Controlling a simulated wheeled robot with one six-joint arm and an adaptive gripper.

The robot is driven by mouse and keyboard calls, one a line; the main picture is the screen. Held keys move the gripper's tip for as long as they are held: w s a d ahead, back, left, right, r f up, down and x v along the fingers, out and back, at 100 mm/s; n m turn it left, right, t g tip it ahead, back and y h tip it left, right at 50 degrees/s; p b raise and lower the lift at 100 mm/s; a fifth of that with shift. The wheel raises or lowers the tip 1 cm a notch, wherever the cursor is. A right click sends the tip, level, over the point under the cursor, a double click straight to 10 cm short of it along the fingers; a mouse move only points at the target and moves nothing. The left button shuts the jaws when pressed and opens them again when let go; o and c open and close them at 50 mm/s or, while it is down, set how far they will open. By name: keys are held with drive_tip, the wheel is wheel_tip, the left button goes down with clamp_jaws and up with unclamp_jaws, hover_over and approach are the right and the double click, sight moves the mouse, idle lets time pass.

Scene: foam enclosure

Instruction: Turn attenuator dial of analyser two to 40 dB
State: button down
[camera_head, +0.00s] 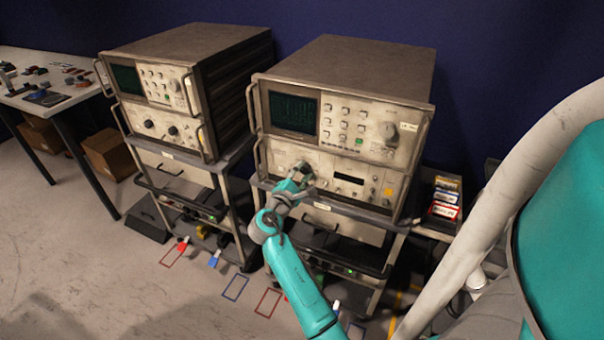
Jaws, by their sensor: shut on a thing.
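Two analysers stand side by side on carts. The right analyser (350,65) has a screen (293,111), several buttons and a large knob (390,131) on its upper unit. My teal arm reaches up to its lower front panel (277,154). My gripper (302,172) is at the left-middle of that panel and is shut on a dial there. The gripper hides most of this dial, and its scale and pointer cannot be read. The left analyser (180,45) has a similar screen and knobs, with nothing touching it. Labels are too small to read.
A handle (256,155) projects near the left edge of the lower panel. A cart shelf edge (340,207) runs below it. Small boxes (446,196) sit on a side shelf at right. A table (48,75) with small items stands at far left. Floor (80,270) at left is open.

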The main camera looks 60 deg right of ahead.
drive_tip(key=m, duration=0.5)
drive_tip(key=shift+m, duration=0.3)
drive_tip(key=m, duration=0.5)
drive_tip(key=shift+m, duration=0.3)
drive_tip(key=m, duration=1)
drive_tip(key=shift+s, duration=0.1)
drive_tip(key=shift+m, duration=0.3)
drive_tip(key=c, duration=0.8)
unclamp_jaws()
drive_tip(key=shift+r, duration=0.1)
drive_tip(key=shift+o, duration=0.2)
drive_tip(key=a, duration=1.2)
drive_tip(key=shift+s, duration=0.45)
